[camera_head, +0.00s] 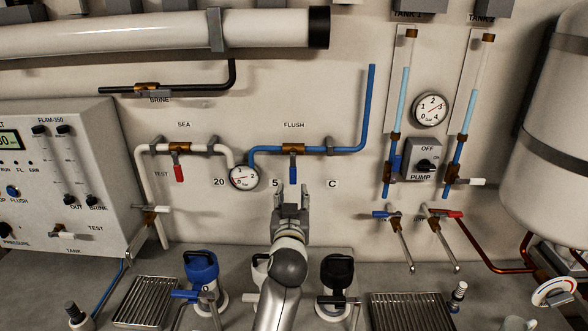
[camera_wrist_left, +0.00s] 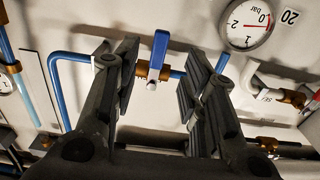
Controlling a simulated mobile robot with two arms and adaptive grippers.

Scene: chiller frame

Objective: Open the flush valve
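The flush valve (camera_head: 293,149) is a brass body on the blue pipe below the FLUSH label on the wall. Its blue lever (camera_head: 293,174) hangs straight down, across the pipe. My left gripper (camera_head: 292,190) is just below the lever with its fingers spread. In the left wrist view, which is turned over, the blue lever (camera_wrist_left: 160,48) points up between the two open fingers, with a gap on each side. My right gripper is not in view.
A pressure gauge (camera_head: 243,177) sits left of the valve. The SEA valve's red lever (camera_head: 179,173) hangs further left. Blue, white and black taps (camera_head: 336,271) stand on the counter below. The wall right of the lever is clear.

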